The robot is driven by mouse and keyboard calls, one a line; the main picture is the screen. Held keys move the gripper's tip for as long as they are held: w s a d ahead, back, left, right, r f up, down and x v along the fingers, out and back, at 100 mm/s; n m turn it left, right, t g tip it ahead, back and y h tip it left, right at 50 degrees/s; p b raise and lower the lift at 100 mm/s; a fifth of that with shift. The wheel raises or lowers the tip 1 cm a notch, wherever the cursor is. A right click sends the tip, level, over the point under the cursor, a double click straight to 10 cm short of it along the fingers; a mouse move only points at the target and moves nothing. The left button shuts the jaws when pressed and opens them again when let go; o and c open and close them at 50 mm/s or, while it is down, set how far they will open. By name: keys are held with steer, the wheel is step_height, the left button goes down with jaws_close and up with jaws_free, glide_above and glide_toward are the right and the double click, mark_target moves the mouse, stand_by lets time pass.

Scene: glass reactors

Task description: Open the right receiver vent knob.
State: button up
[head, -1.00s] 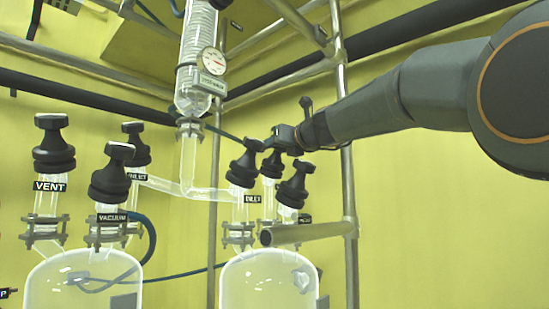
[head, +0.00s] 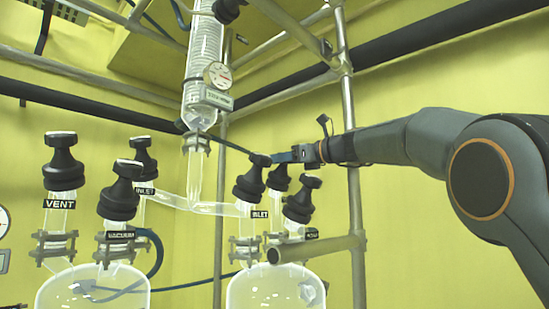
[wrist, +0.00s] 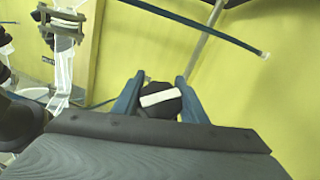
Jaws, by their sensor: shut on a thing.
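The right receiver (head: 275,290) is a clear glass vessel at the bottom centre of the head view. Three black knobs stand on its necks: a left knob (head: 250,180) over an INLET label, a rear knob (head: 279,178), and a right knob (head: 302,200) with a small label I cannot read. My gripper (head: 281,158) is at the top of the rear knob, coming from the right. In the wrist view my gripper (wrist: 159,82) has a blue finger on each side of a black knob (wrist: 160,105) with a white bar on top, and is shut on it. The rear knob's label is hidden.
The left receiver (head: 92,290) carries knobs marked VENT, VACUUM and INLET.

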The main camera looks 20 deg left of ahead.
steer(key=shift+f, duration=0.1)
steer(key=o, duration=1.1)
steer(key=shift+c, duration=0.2)
step_height(320, 180, up, 10)
steer(key=p, duration=0.5)
steer(key=shift+p, duration=0.35)
